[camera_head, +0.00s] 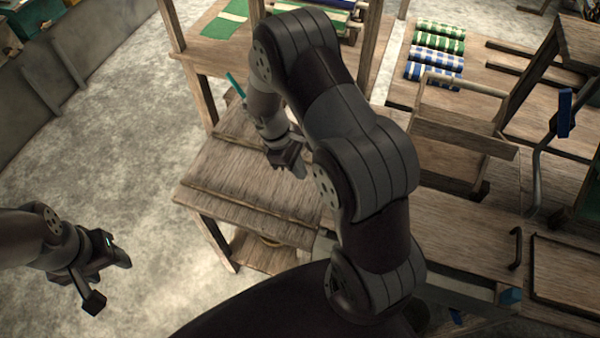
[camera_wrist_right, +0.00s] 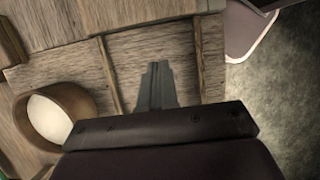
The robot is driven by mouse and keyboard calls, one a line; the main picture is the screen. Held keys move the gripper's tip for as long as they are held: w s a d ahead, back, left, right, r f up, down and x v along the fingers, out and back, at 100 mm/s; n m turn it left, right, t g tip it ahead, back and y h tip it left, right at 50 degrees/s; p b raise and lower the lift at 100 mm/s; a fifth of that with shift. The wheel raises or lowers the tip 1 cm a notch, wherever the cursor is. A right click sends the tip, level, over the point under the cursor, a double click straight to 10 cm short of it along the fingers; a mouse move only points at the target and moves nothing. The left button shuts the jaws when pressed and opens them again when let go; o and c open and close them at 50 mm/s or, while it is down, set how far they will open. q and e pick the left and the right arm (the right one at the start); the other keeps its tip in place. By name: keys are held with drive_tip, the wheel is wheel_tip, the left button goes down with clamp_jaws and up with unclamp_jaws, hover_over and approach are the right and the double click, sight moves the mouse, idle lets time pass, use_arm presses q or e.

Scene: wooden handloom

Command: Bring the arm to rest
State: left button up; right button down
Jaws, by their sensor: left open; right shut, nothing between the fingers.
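My right arm reaches up across the middle of the head view and bends back down. Its gripper (camera_head: 290,163) hangs above the wooden bench (camera_head: 245,190). In the right wrist view the right gripper's fingers (camera_wrist_right: 158,82) are together with nothing between them, over wooden boards. My left gripper (camera_head: 112,277) is at the lower left of the head view, its fingers apart and empty, over bare floor. The gap between the right fingertips and the wood cannot be judged.
The wooden loom frame (camera_head: 468,135) stands at the right, with a blue-handled lever (camera_head: 565,112). Rolled striped cloths (camera_head: 437,48) lie at the back. A round wooden container (camera_wrist_right: 52,115) with pale contents is left of the right fingers. The floor (camera_head: 110,150) at left is clear.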

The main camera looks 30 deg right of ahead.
drive_tip(key=s+a+r+m+t+y, duration=0.1)
drive_tip(key=s+a+r+m+t, duration=0.1)
drive_tip(key=r, duration=0.4)
drive_tip(key=s+a+r+m+t+y, duration=0.1)
drive_tip(key=s+a+r+m+t, duration=0.1)
drive_tip(key=s+a+r+m, duration=0.2)
wheel_tip(320, 180, up, 3)
drive_tip(key=shift+s+a+f+m+t+y, duration=0.15)
drive_tip(key=shift+s+a+m+t+y, duration=0.2)
drive_tip(key=shift+s+m, duration=0.45)
drive_tip(key=shift+w, duration=0.15)
